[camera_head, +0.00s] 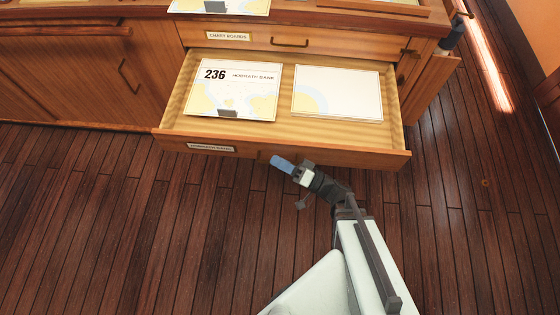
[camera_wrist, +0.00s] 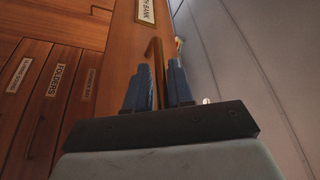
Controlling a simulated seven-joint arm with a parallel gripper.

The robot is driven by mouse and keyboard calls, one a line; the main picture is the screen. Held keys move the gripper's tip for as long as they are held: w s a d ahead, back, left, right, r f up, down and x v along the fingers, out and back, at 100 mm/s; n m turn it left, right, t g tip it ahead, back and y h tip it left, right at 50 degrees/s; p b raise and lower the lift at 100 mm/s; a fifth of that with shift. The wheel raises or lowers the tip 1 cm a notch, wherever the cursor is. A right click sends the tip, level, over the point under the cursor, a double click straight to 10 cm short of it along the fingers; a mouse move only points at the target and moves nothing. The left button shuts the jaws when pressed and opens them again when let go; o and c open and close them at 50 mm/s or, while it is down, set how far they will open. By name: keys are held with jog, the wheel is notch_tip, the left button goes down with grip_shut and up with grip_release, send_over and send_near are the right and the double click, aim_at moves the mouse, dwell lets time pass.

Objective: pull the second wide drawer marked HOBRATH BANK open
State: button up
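The wide wooden drawer (camera_head: 345,155) labelled HOBRATH BANK (camera_head: 211,148) is pulled well out of its cabinet in the head view, below the CHART BOARDS drawer (camera_head: 340,41). A chart marked 236 HOBRATH BANK (camera_head: 236,91) and a second sheet (camera_head: 338,92) lie inside it. My gripper (camera_head: 283,163) is at the middle of the drawer front. In the wrist view, the drawer's handle (camera_wrist: 155,48) runs between the blue fingers of my gripper (camera_wrist: 160,82), which are closed around it. In the head view my gripper mostly hides the handle.
A cabinet door (camera_head: 80,75) stands left of the drawer. The wrist view shows other labelled fronts, one marked FOLDERS (camera_wrist: 60,80). A chart (camera_head: 220,5) lies on the cabinet top. The plank floor (camera_head: 120,220) before the drawer is clear apart from my arm.

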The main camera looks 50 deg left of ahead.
jog(key=shift+d, duration=0.1)
jog(key=v, duration=1.3)
jog(key=shift+w+d, duration=0.2)
dwell(0.6)
jog(key=s+d+f+m+h, duration=0.35)
jog(key=f+h, duration=0.25)
jog(key=f, duration=0.2)
jog(key=s+d+f+m+h, duration=0.2)
jog(key=d+f+m+h, duration=0.3)
jog(key=f, duration=0.3)
jog(key=d+f+m+t+h, duration=0.1)
jog(key=d+f+h, duration=0.2)
jog(key=d, duration=1.2)
jog(key=w+d+f+m+t+h, duration=0.1)
jog(key=d+f+h, duration=0.3)
jog(key=d, duration=1.1)
jog(key=shift+w+f+m, duration=0.25)
jog(key=shift+f+m, duration=0.3)
jog(key=shift+f, duration=0.05)
